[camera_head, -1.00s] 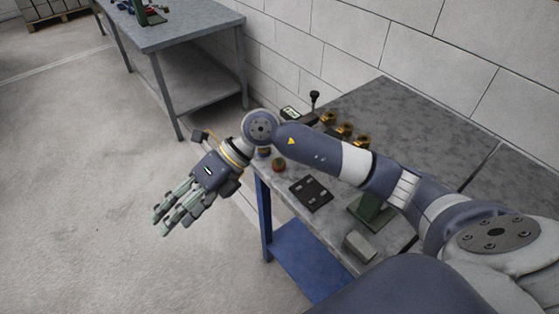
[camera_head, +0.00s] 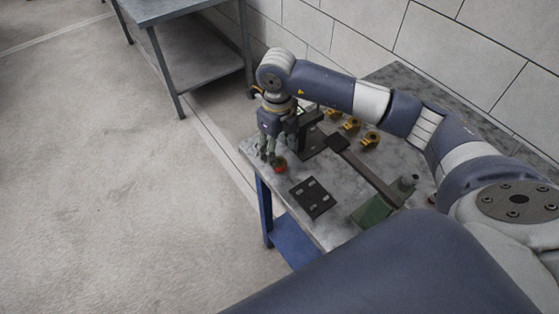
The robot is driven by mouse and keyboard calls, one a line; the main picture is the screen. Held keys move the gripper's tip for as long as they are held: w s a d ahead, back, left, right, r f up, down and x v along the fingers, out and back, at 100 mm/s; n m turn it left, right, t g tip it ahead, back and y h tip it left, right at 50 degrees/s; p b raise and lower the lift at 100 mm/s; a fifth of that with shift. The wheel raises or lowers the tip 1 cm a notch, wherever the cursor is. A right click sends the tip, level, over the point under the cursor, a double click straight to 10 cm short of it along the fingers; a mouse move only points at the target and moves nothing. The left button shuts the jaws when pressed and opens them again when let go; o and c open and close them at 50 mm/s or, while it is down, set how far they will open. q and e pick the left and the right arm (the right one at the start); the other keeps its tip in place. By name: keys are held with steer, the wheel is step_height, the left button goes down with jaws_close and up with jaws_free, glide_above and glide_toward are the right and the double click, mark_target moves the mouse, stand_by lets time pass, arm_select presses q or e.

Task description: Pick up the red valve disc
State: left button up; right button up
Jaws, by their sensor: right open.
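The red valve disc (camera_head: 281,168) lies on the grey workbench (camera_head: 335,165) near its left edge. It is small and partly covered by my fingers. My right gripper (camera_head: 269,157) points down over the left edge of the bench, just left of the disc and very near it. Its fingers are open; whether they touch the disc cannot be told. My left gripper is not in view.
A dark slotted plate (camera_head: 314,198) lies in front of the disc. Several brass fittings (camera_head: 351,126) stand behind, by the wall. A green vise (camera_head: 373,211) sits to the right. A second table (camera_head: 203,58) stands far left, with open floor before it.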

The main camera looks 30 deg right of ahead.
mark_target(279, 162)
steer(key=shift+d+f+p, duration=0.3)
steer(key=shift+f+p, duration=0.35)
steer(key=shift+f, duration=0.3)
step_height(279, 162, down, 3)
steer(key=shift+f+p, duration=0.1)
steer(key=shift+p, duration=0.4)
steer(key=shift+w+f, duration=0.1)
steer(key=shift+f, duration=0.05)
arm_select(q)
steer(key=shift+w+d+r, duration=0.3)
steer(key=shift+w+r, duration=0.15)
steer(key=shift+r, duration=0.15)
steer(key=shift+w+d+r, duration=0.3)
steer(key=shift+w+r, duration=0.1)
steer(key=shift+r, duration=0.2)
arm_select(e)
steer(key=c, duration=1.3)
